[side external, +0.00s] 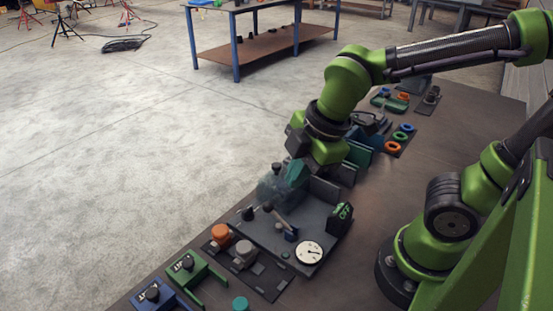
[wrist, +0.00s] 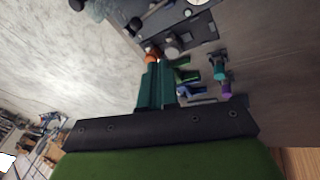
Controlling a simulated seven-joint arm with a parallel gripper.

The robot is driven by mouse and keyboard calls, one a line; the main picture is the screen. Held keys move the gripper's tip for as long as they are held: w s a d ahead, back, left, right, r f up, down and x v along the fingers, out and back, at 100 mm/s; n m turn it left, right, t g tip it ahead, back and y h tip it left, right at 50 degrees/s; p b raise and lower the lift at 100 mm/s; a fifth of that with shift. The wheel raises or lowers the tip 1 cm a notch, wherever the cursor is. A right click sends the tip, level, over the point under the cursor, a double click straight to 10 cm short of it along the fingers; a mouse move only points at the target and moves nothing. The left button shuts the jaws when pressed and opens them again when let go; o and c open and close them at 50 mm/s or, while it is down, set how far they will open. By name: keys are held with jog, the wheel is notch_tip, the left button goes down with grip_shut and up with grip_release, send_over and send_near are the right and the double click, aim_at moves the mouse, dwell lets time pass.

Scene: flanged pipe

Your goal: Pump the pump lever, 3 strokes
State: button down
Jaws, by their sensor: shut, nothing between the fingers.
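The pump lever (side external: 279,219) appears to be the pale bar with a black knob, tilted up from a grey plate (side external: 262,235) on the bench. In the wrist view a similar lever (wrist: 152,10) with a black knob shows at the top edge, partly cut off. My gripper (side external: 296,173) has teal fingers and is above the far part of the plate, apart from the lever. In the wrist view its fingers (wrist: 156,82) are together with nothing held. A hazy see-through rounded shape (side external: 279,190) lies below the fingers and blurs what is behind it.
A round white gauge (side external: 309,252) and a block marked OFF (side external: 340,217) stand on the plate's near side. An orange knob (side external: 221,234) and a grey knob (side external: 244,250) sit beside it. Green (side external: 190,268) and blue (side external: 155,294) fixtures stand at the lower left.

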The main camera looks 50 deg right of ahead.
jog(key=shift+s+d+f+m+t, duration=0.2)
jog(key=shift+d+f+m+t, duration=0.1)
jog(key=shift+f, duration=0.2)
send_over(276, 215)
jog(key=s+a, duration=0.1)
notch_tip(276, 215, down, 11)
jog(key=shift+s+a+r, duration=0.1)
jog(key=shift+s+a, duration=0.05)
jog(key=shift+w+d+f, duration=0.35)
jog(key=shift+w, duration=0.15)
